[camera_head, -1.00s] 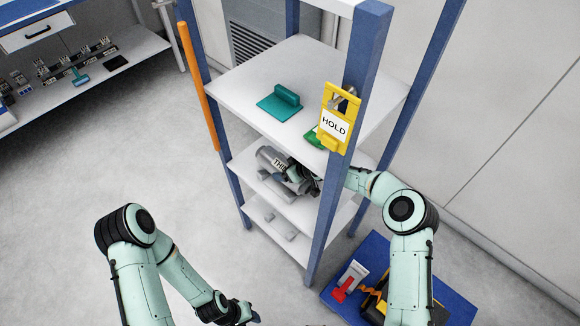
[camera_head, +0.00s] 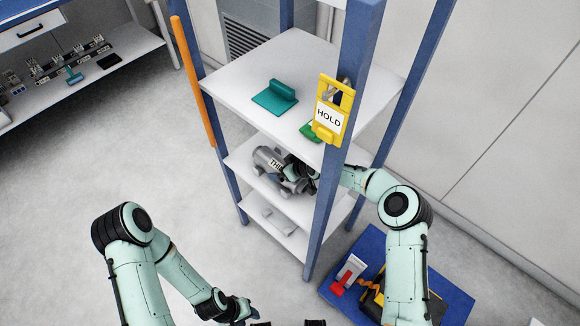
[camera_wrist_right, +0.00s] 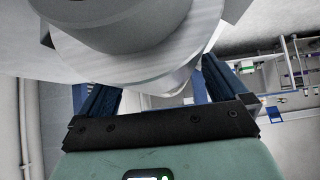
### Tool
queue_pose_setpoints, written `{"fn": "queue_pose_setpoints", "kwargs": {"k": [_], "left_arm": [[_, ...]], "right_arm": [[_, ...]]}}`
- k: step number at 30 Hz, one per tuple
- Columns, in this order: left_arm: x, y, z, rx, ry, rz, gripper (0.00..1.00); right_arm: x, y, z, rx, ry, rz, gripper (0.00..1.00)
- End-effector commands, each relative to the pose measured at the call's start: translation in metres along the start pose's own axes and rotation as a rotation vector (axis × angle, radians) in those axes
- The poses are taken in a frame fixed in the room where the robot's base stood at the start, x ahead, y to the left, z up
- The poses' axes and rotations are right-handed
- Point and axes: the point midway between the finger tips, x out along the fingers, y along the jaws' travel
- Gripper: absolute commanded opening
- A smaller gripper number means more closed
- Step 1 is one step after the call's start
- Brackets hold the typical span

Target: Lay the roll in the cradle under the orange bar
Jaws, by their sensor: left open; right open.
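The grey roll (camera_head: 266,158), with a white label partly reading "THI", lies on the left side of the rack's middle shelf (camera_head: 240,160). The orange bar (camera_head: 192,82) runs along the left blue post, above that end of the shelf. Grey support parts show around the roll; whether it is seated in the cradle is hidden. My right gripper (camera_head: 297,172) reaches in at the roll's right end. In the right wrist view its open fingers (camera_wrist_right: 158,92) are below a large grey cylinder, apparently the roll. My left gripper (camera_head: 248,312) is open and empty, low in front.
The top shelf (camera_head: 235,85) holds a teal block (camera_head: 275,97) and a green piece (camera_head: 308,131). A yellow HOLD tag (camera_head: 328,110) hangs on the near blue post. Another grey support (camera_head: 277,222) is on the lower shelf. A blue platform (camera_head: 455,308) holds tools at right. Floor at left is clear.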

Motion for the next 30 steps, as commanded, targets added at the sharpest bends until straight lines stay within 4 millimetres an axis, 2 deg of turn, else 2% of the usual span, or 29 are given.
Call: {"fn": "queue_pose_setpoints", "kwargs": {"k": [5,12,18,23,30], "left_arm": [[0.006,-0.003,0.002,-0.001,-0.004,-0.001,0.43],[0.014,-0.007,0.005,-0.003,-0.008,-0.003,0.43],[0.016,-0.007,0.005,-0.003,-0.009,-0.003,0.43],[0.016,-0.008,0.006,-0.003,-0.009,-0.003,0.43],[0.016,-0.008,0.006,-0.003,-0.009,-0.003,0.43]], "right_arm": [[-0.025,0.002,0.000,-0.002,0.002,0.005,1.00],[-0.077,0.003,0.001,0.001,0.001,0.005,1.00],[-0.108,0.002,0.001,0.002,0.001,0.003,1.00],[-0.119,0.000,0.000,-0.001,0.000,0.001,1.00],[-0.120,0.000,0.000,0.000,0.000,0.001,1.00]]}}
